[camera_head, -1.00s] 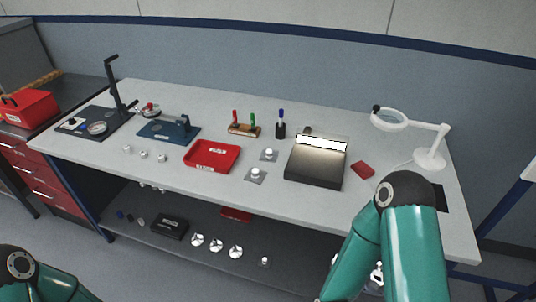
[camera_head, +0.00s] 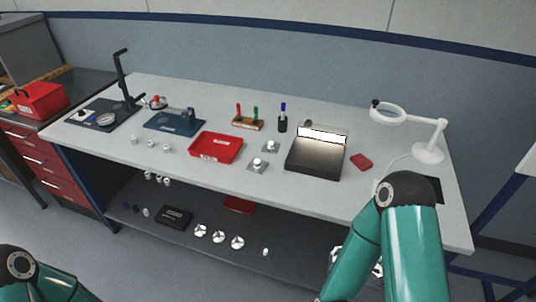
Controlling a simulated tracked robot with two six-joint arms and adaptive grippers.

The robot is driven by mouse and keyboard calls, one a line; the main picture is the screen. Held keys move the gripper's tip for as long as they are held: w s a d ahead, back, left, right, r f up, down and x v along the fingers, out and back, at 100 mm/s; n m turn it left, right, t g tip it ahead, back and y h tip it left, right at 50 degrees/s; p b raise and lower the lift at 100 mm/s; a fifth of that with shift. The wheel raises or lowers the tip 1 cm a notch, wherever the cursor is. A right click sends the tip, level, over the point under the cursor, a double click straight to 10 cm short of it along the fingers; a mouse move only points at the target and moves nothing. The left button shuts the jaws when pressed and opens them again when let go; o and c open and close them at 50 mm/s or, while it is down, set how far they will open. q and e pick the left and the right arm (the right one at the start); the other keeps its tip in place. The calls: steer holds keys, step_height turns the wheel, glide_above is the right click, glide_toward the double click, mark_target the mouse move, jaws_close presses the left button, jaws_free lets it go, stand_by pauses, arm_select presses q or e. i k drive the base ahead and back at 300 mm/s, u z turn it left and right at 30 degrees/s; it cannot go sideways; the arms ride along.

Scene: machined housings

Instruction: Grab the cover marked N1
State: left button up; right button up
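No N1 marking is readable, so I cannot tell which part is the cover marked N1. Small pale round parts (camera_head: 151,144) stand in a row on the bench, left of a red tray (camera_head: 216,148). Two round-topped parts sit on square plates, one nearer (camera_head: 257,164) and one farther (camera_head: 271,147). Several white-and-dark round parts (camera_head: 219,236) lie on the lower shelf, with small pale cylinders (camera_head: 157,178) farther left.
The grey bench (camera_head: 330,196) also carries a blue fixture (camera_head: 174,122), a black stand (camera_head: 124,75), a dark lit box (camera_head: 316,160), a red block (camera_head: 361,161) and a ring lamp (camera_head: 430,150). A black case (camera_head: 175,217) is on the shelf. A red toolbox (camera_head: 40,100) stands left.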

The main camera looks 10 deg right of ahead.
mark_target(270, 146)
steer(key=k, duration=0.85)
steer(key=u, duration=0.9)
steer(key=i, duration=1.55)
steer(key=z, duration=1.6)
steer(key=i, duration=0.45)
steer(key=u, duration=0.7)
steer(key=k, duration=0.1)
steer(key=z, duration=0.5)
